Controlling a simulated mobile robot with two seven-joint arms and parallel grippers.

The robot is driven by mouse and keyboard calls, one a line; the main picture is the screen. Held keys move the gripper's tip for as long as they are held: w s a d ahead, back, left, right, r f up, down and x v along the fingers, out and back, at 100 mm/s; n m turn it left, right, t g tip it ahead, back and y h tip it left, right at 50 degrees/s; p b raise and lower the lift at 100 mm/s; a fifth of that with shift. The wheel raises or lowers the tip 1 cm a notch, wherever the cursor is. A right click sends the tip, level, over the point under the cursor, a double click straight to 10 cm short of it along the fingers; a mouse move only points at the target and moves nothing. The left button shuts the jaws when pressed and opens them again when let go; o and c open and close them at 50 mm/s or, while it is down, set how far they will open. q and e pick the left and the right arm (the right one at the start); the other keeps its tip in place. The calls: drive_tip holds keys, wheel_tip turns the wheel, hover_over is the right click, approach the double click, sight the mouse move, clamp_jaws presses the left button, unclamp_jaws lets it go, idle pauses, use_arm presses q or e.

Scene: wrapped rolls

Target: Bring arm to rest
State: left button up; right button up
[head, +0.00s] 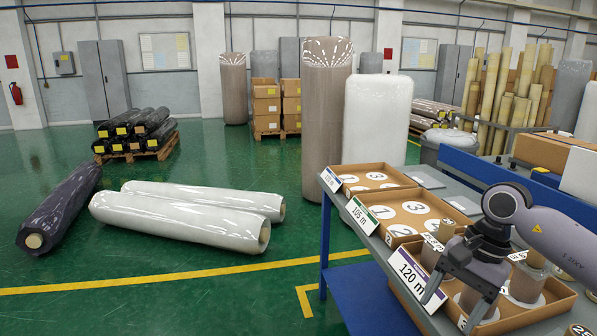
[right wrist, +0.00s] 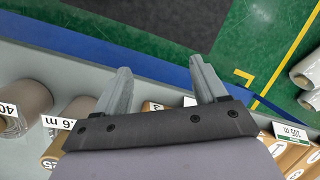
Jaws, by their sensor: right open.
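My right arm (head: 565,235) comes in from the right edge of the head view and reaches over the sorting table. Its right gripper (head: 455,305) points down in front of the 120 m tray (head: 542,311). In the right wrist view the two fingers of this gripper (right wrist: 160,72) stand apart with nothing between them. Short brown rolls (head: 524,283) stand upright in the 120 m tray behind the gripper, which partly hides them. My left gripper is not in view.
The 105 m tray (head: 440,207) and the 110 m tray (head: 400,179) lie farther along the table (head: 462,203). A tall brown wrapped roll (head: 325,120) stands behind it. White rolls (head: 180,224) and a dark roll (head: 60,210) lie on the green floor.

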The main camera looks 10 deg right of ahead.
drive_tip(key=s+a+m+t+y+p, duration=0.1)
drive_tip(key=s+a+m+t+y, duration=0.15)
drive_tip(key=a+m+y, duration=0.7)
drive_tip(key=s+a+m+t+y, duration=0.1)
drive_tip(key=a+m+t+y, duration=0.3)
drive_tip(key=a+m+y, duration=0.55)
wheel_tip(320, 180, down, 9)
drive_tip(key=d+m+t+h, duration=0.3)
drive_tip(key=m+t+h, duration=0.85)
drive_tip(key=m, duration=1.25)
drive_tip(key=s+d+f+m+g+h, duration=0.2)
drive_tip(key=s+f+m+g+h, duration=0.1)
drive_tip(key=s+f+m, duration=0.3)
drive_tip(key=s+d+f+m+g+h+p, duration=0.1)
drive_tip(key=s+d+f+m+g+h, duration=0.2)
drive_tip(key=s+f+m, duration=0.4)
wheel_tip(320, 180, down, 3)
drive_tip(key=m+g+h, duration=0.1)
drive_tip(key=m+h, duration=0.1)
drive_tip(key=shift+d+m, duration=0.15)
drive_tip(key=shift+m, duration=0.25)
drive_tip(key=shift+h, duration=0.25)
